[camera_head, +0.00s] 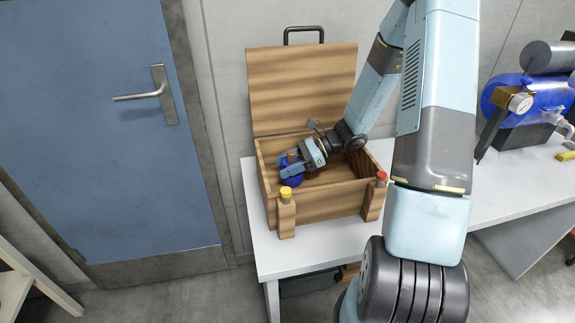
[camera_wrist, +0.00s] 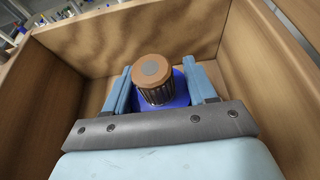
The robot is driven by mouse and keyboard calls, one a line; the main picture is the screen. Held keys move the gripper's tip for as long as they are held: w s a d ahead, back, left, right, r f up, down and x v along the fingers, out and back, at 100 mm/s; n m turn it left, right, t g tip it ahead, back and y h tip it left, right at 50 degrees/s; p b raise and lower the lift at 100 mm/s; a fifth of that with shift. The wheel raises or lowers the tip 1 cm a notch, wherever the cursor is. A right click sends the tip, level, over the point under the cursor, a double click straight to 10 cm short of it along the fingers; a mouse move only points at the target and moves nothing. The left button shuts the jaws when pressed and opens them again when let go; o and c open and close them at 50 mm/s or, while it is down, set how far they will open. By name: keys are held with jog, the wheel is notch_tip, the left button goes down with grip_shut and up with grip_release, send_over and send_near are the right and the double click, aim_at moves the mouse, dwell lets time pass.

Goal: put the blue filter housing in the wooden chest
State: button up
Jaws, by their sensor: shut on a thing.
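The wooden chest (camera_head: 325,206) stands on a white table with its lid (camera_head: 302,88) raised at the back. My gripper (camera_head: 291,168) reaches down into the chest near its left side. It is shut on the blue filter housing (camera_head: 289,178), which shows between the fingers. In the wrist view my gripper (camera_wrist: 163,92) has a finger on each side of the housing (camera_wrist: 176,98), which has a brown cap with a grey centre and a ribbed dark body. The chest walls (camera_wrist: 255,60) surround it there. I cannot tell whether the housing touches the chest floor.
A blue tank machine (camera_head: 520,97) stands on the right. A blue door (camera_head: 100,130) is at the left.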

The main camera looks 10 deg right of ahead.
jog(key=shift+f, duration=0.15)
jog(key=o, duration=1.1)
jog(key=v, duration=1.1)
jog(key=shift+s+a+r+n+t+h, duration=0.3)
jog(key=shift+s+r+n+t+h, duration=0.65)
jog(key=shift+s+r+n+h, duration=1.95)
jog(key=shift+s+a+r+n+t+h, duration=0.3)
jog(key=shift+s+r+n+t+h, duration=0.95)
jog(key=shift+s+r+n, duration=2.8)
jog(key=shift+s+a+r+n+t+h, duration=0.45)
jog(key=shift+s+r+n+h, duration=1.85)
jog(key=shift+s+r, duration=2.55)
jog(key=shift+w+d+r+m+h, duration=0.15)
jog(key=shift+w+r+m+h, duration=0.1)
jog(key=shift+w+r, duration=0.3)
